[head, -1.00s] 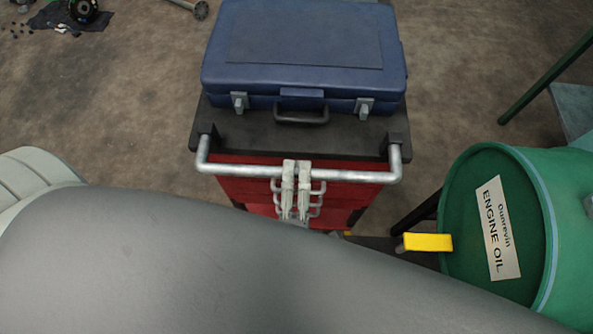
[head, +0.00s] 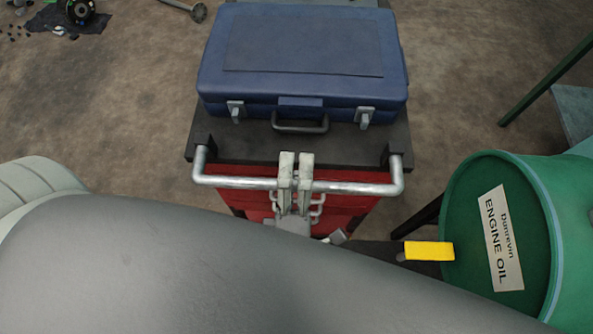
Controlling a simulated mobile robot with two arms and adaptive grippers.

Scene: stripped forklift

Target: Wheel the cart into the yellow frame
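The cart is red with a dark top (head: 360,150) and a silver push handle (head: 235,183) on its near side. My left gripper (head: 295,165) is at the middle of the handle, its two pale fingers pointing away from me across the bar and covering part of it. A narrow gap shows between the fingers, with nothing visible held in it. Whether they touch the bar is unclear. My grey arm hides the lower cart and the floor in front. I cannot pick out the yellow frame; only a small yellow block (head: 428,251) shows at the right. My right gripper cannot be made out.
A blue case (head: 300,50) lies on the cart top. A dark green bar (head: 548,80) slants at the upper right. The floor left of the cart is clear; parts on a dark cloth (head: 55,22) lie further off.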

